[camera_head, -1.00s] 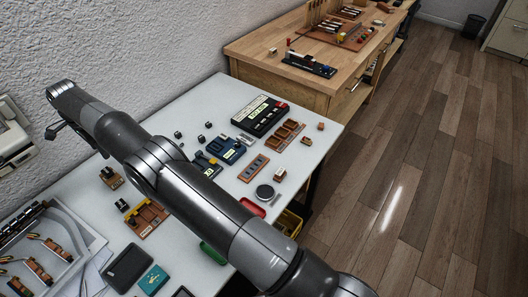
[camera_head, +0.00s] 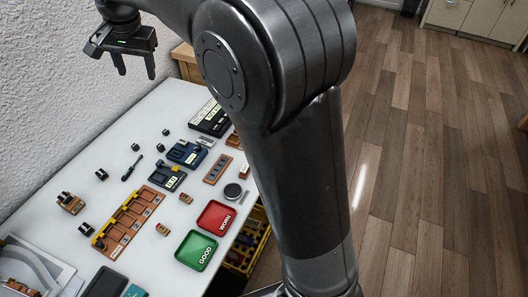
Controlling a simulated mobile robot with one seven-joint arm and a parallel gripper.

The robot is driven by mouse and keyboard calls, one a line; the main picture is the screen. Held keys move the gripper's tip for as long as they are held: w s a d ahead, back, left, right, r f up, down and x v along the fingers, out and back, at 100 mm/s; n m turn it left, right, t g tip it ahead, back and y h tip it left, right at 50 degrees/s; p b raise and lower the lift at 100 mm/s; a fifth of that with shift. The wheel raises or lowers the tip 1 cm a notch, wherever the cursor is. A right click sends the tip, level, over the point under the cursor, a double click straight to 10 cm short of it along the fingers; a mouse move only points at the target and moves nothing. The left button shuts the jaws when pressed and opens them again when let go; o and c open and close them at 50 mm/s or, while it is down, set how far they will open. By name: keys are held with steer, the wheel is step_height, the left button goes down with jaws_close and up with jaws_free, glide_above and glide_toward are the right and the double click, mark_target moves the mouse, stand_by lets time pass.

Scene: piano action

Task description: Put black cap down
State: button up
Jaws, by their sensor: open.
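My gripper (camera_head: 137,72) is at the upper left, raised in front of the white wall, with its two fingers pointing down and apart. Nothing shows between the fingers. Several small black pieces lie on the white table below it: one at the back (camera_head: 166,132), one to the left (camera_head: 135,147), one farther forward (camera_head: 102,174) and one beside the wooden rack (camera_head: 86,229). I cannot tell which of these is the black cap. They are all apart from my gripper.
The white table (camera_head: 60,185) also holds a wooden rack (camera_head: 128,218), a blue holder (camera_head: 186,153), a red WORN tray (camera_head: 218,217), a green GOOD tray (camera_head: 196,250) and a round grey dish (camera_head: 233,191). My arm hides the table's right part and the bench behind.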

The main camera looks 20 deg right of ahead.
steer(key=s+d+r+n+t, duration=0.1)
steer(key=s+d+n+t, duration=0.1)
steer(key=s+d, duration=1.4)
steer(key=s+d+f+n, duration=0.1)
steer(key=s+d+f, duration=0.1)
steer(key=s, duration=0.2)
steer(key=s+d+f, duration=0.2)
steer(key=s+f, duration=0.1)
steer(key=s, duration=0.2)
steer(key=s+d+f+n+t+h, duration=0.1)
steer(key=s+d+f, duration=0.1)
steer(key=s, duration=0.3)
steer(key=shift+s+d+f+n, duration=0.2)
steer(key=shift+f+n, duration=0.1)
steer(key=shift+f, duration=0.2)
steer(key=shift+o, duration=0.2)
